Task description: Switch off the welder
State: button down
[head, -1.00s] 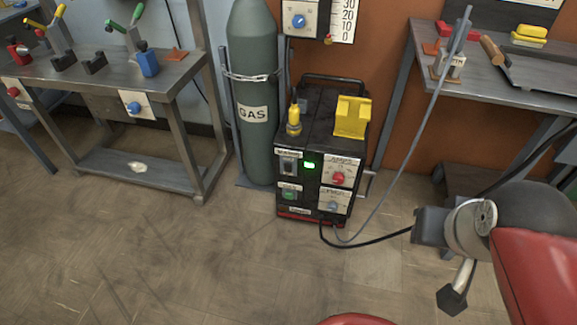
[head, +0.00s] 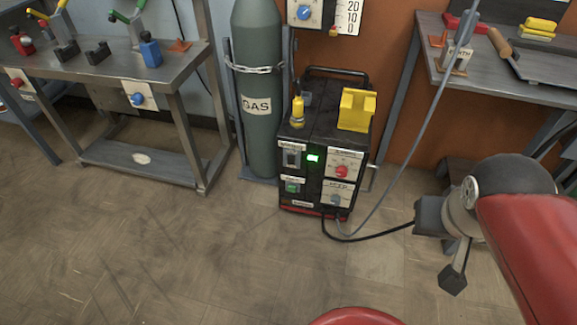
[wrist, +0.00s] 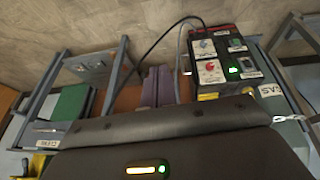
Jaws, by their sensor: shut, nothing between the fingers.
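The welder (head: 322,140) is a black box on the floor beside the gas cylinder. Its front has a dark rocker switch (head: 291,158), a lit green lamp (head: 313,158), a green button (head: 292,186), a red knob (head: 341,171) and a blue knob (head: 336,200). In the wrist view the welder (wrist: 222,55) appears upside down at upper right, with its green lamp (wrist: 234,70) lit. My gripper (head: 453,280) hangs shut and empty at the lower right, clear of the welder. The wrist view does not show the fingertips.
A green gas cylinder (head: 258,110) is chained left of the welder. Metal benches stand left (head: 185,85) and right (head: 440,75). A black cable (head: 370,238) runs from the welder toward my arm. The floor in front is mostly clear.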

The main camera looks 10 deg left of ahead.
aim_at(290, 159)
jog(key=w+f+n+g+h+b, duration=0.2)
jog(key=w+f+h+b, duration=0.1)
jog(key=w+f+h, duration=0.5)
jog(key=w+a+f+n+t+h+b, duration=0.2)
jog(key=w+a+f+n+t+h, duration=0.15)
jog(key=w+a+f+t, duration=0.5)
jog(key=w+a+f+n+t+y+b, duration=0.1)
jog(key=a+f+n+t+y, duration=0.3)
jog(key=a, duration=0.8)
jog(key=w+a+f+n+t+y+b, duration=0.1)
jog(key=a+f+n+t+y, duration=0.3)
jog(key=a+f+n+y, duration=0.4)
jog(key=a+f+b, duration=0.1)
jog(key=a+f, duration=0.1)
jog(key=a, duration=0.3)
jog(key=shift+f, duration=0.2)
jog(key=shift+w+t+y, duration=0.15)
jog(key=shift+t+y, duration=0.1)
jog(key=w, duration=0.4)
jog(key=w+r, duration=0.1)
jog(key=w, duration=0.8)
jog(key=shift+w+r, duration=0.4)
